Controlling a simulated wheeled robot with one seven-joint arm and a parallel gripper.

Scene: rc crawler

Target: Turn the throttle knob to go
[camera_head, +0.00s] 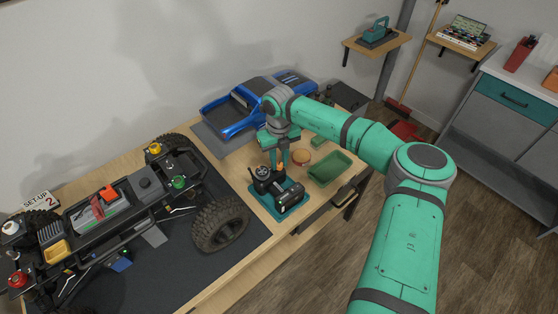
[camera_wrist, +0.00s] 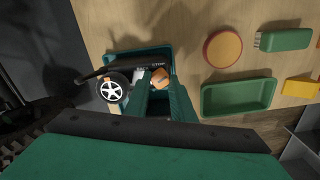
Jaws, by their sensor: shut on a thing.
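The black radio transmitter (camera_head: 290,197) stands in a green tray (camera_head: 301,205) near the table's front edge. It has a wheel with white spokes (camera_wrist: 115,91). The orange throttle knob (camera_wrist: 159,77) is on the transmitter, close to a "STOP" label (camera_wrist: 158,64). My gripper (camera_wrist: 158,84) reaches down over the transmitter, its two green fingers shut on the knob, one on each side. The knob's pointer and much of the transmitter's face are hidden by the fingers, so I cannot tell the exact setting.
An empty green tray (camera_wrist: 238,97) and an orange round lid-like piece (camera_wrist: 222,49) lie right of the transmitter. The large crawler chassis (camera_head: 110,215) with a big tyre (camera_head: 220,225) stands on the left. A blue truck body (camera_head: 235,115) sits behind.

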